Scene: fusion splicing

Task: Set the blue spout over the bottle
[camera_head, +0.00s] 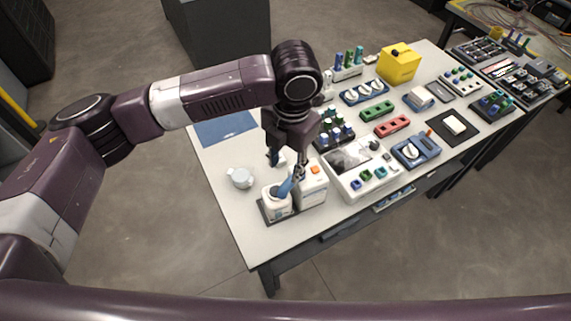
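The blue spout (285,188) is a small slanted blue piece at the front left of the white table, right over the mouth of a white bottle (278,207). The bottle stands upright in a dark tray (264,213). My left gripper (291,174) points down from above and its fingers are around the upper part of the spout. It looks shut on the spout. The fingers partly hide the spout, and I cannot tell whether the spout's lower end touches the bottle. My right gripper is not in view.
A small round white pot (240,178) is to the left. A white device (349,184) and several tool racks fill the right. The front left table corner is clear.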

